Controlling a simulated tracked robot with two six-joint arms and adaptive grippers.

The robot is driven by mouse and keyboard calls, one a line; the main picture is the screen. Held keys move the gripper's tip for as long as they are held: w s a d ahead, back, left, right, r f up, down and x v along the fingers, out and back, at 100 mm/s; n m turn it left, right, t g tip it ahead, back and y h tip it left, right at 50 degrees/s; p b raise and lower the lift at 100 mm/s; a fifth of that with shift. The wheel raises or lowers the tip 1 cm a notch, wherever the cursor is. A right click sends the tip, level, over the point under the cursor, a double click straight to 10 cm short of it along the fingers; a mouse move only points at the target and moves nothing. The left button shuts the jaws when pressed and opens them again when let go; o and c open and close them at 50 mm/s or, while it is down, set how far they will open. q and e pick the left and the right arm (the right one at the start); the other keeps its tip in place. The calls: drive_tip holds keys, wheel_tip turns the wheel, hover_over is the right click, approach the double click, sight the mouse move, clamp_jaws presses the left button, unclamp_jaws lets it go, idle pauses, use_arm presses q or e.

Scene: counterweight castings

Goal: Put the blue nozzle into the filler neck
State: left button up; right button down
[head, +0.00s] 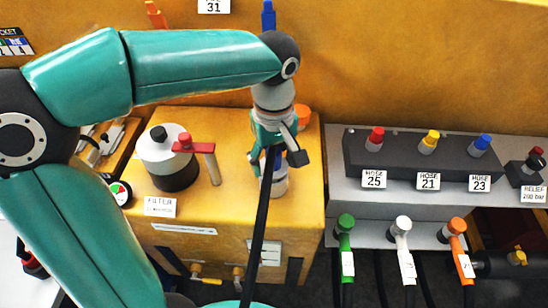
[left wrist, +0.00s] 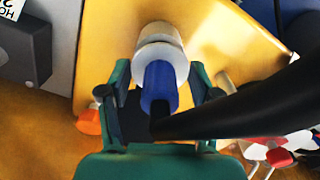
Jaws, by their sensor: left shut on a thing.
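My left gripper (head: 276,156) points down over the yellow cabinet in the head view. In the left wrist view its fingers (left wrist: 158,102) are shut on the blue nozzle (left wrist: 160,82). A black hose (left wrist: 240,105) runs from the nozzle to the right; in the head view it hangs down past the cabinet's front. The pale filler neck (head: 279,183) stands on the cabinet directly below the gripper, and also shows in the left wrist view (left wrist: 160,50). The nozzle lines up with the neck, its front end against or over the rim; I cannot tell how deep it sits. My right gripper is out of view.
A filter canister (head: 167,160) with a red-topped handle (head: 184,143) stands left of the neck. An orange part (head: 302,116) is just behind the neck. A dark valve block (head: 400,155) and green, white and orange hose nozzles (head: 403,225) are at the right.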

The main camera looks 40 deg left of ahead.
use_arm(q)
drive_tip(key=shift+f+b, duration=0.9)
drive_tip(key=shift+f, duration=0.3)
drive_tip(key=o, duration=1.4)
drive_tip(key=shift+r, duration=0.1)
wheel_tip(320, 180, up, 11)
drive_tip(key=shift+r, duration=0.4)
